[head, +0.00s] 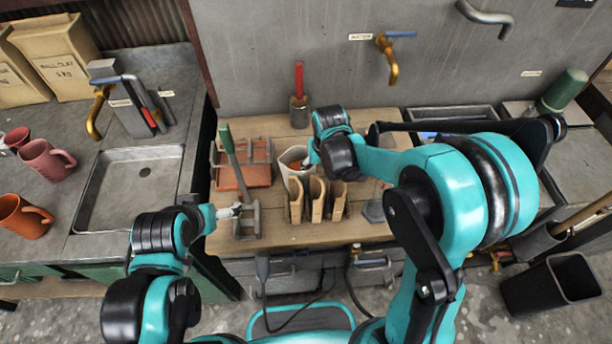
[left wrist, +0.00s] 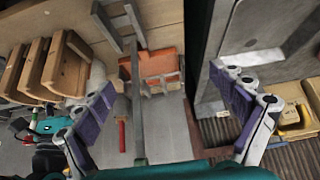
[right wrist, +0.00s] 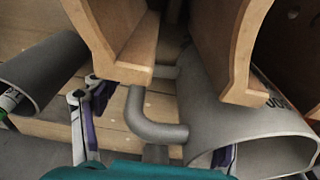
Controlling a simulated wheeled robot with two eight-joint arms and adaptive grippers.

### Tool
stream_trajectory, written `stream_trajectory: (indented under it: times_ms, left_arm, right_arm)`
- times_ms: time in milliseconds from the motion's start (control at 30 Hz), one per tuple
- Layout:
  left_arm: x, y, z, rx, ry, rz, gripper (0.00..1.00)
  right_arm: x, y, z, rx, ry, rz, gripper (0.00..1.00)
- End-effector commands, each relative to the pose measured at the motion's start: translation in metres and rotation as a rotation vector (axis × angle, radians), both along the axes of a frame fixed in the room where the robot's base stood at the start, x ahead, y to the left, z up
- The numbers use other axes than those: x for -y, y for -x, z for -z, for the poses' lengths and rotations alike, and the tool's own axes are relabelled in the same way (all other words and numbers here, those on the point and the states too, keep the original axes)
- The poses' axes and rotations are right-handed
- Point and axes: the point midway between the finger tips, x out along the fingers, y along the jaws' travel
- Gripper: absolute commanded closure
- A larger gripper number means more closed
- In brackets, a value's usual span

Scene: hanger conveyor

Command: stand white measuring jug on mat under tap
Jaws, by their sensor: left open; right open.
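The white measuring jug (head: 293,160) stands on the wooden bench, reddish inside. In the right wrist view the jug (right wrist: 205,120) shows its bent handle (right wrist: 150,118) between the fingers of my open right gripper (right wrist: 155,130); I cannot tell whether they touch it. My right gripper (head: 308,163) is at the jug's right side in the head view. My left gripper (head: 232,211) is open beside a grey stand; the stand's pole (left wrist: 135,95) shows between its fingers (left wrist: 160,88). A brass tap (head: 388,58) is on the back wall. I cannot make out a mat beneath it; my right arm hides part of the bench there.
Several wooden holders (head: 318,198) stand just in front of the jug. A reddish tray (head: 232,178) lies left of it. A red-handled tool (head: 299,97) stands behind. A left counter has a sink (head: 125,190), another brass tap (head: 97,112) and mugs (head: 45,158).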

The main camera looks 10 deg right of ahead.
Motion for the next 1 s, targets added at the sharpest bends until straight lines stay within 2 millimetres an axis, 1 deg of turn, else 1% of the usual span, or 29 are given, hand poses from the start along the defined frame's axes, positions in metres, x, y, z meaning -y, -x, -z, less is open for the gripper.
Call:
stream_trajectory:
  times_ms: [33, 100, 300, 367, 400, 467, 500, 567, 600, 1000]
  left_arm:
    - [0.0000, -0.0001, 0.0056, 0.000, 0.000, 0.000, 0.05]
    - [0.0000, -0.0001, 0.0066, 0.000, 0.000, 0.000, 0.05]
    - [0.0000, -0.0001, 0.0050, 0.000, 0.000, 0.000, 0.05]
    - [0.0000, -0.0001, 0.0050, 0.000, 0.000, 0.000, 0.05]
    - [0.0000, -0.0001, 0.0050, 0.000, 0.000, 0.000, 0.05]
    - [0.0000, -0.0001, 0.0050, 0.000, 0.000, 0.000, 0.05]
    - [0.0000, -0.0001, 0.0050, 0.000, 0.000, 0.000, 0.05]
    - [0.0000, 0.0000, 0.0050, 0.000, 0.000, 0.000, 0.05]
    - [0.0000, -0.0001, 0.0051, 0.000, 0.000, 0.000, 0.05]
    - [0.0000, -0.0001, 0.0051, 0.000, 0.000, 0.000, 0.05]
  right_arm:
    - [0.0000, -0.0016, 0.0101, 0.000, 0.000, 0.000, 0.27]
    - [0.0001, -0.0022, 0.0139, 0.000, 0.000, 0.000, 0.27]
    - [0.0001, -0.0021, 0.0127, 0.000, 0.000, 0.000, 0.27]
    - [0.0001, -0.0021, 0.0127, 0.000, 0.000, 0.000, 0.43]
    - [0.0001, -0.0021, 0.0127, 0.000, 0.000, 0.000, 0.53]
    - [0.0001, -0.0021, 0.0127, 0.000, 0.000, 0.000, 0.69]
    - [0.0001, -0.0021, 0.0127, 0.000, 0.000, 0.000, 0.80]
    - [0.0002, -0.0021, 0.0127, 0.000, 0.000, 0.000, 0.96]
    - [0.0002, -0.0021, 0.0127, 0.000, 0.000, 0.000, 1.00]
    - [0.0009, -0.0020, 0.0124, 0.000, 0.002, 0.000, 1.00]
